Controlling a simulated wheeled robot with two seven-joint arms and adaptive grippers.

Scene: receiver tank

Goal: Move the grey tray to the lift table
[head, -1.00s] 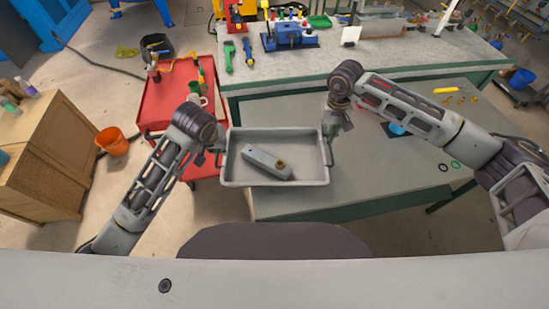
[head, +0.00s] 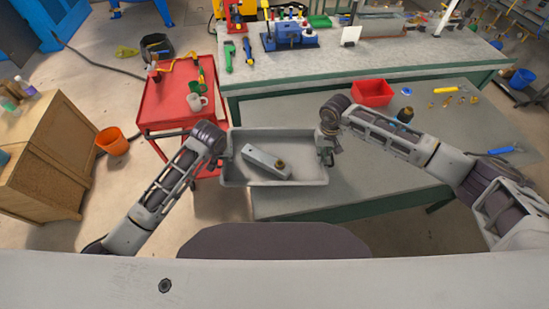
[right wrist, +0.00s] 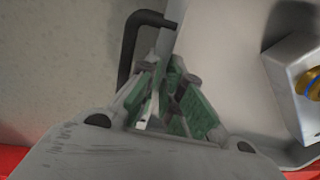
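The grey tray (head: 236,177) is a shallow rectangular pan in the middle of the head view. A grey block (head: 262,160) with a brass fitting lies inside it. My left gripper (head: 221,158) is at the tray's left end and my right gripper (head: 326,155) at its right end. In the right wrist view, the green-padded fingers of my right gripper (right wrist: 163,72) lie close together beside the tray's dark bent handle (right wrist: 132,45). Part of that handle is hidden by the gripper. I cannot tell whether either gripper is shut on a handle. Which table is the lift table is unclear.
A grey table with green edges (head: 300,205) lies behind and right of the tray. It bears a red bin (head: 371,93) and small parts. A longer workbench (head: 400,60) stands behind.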

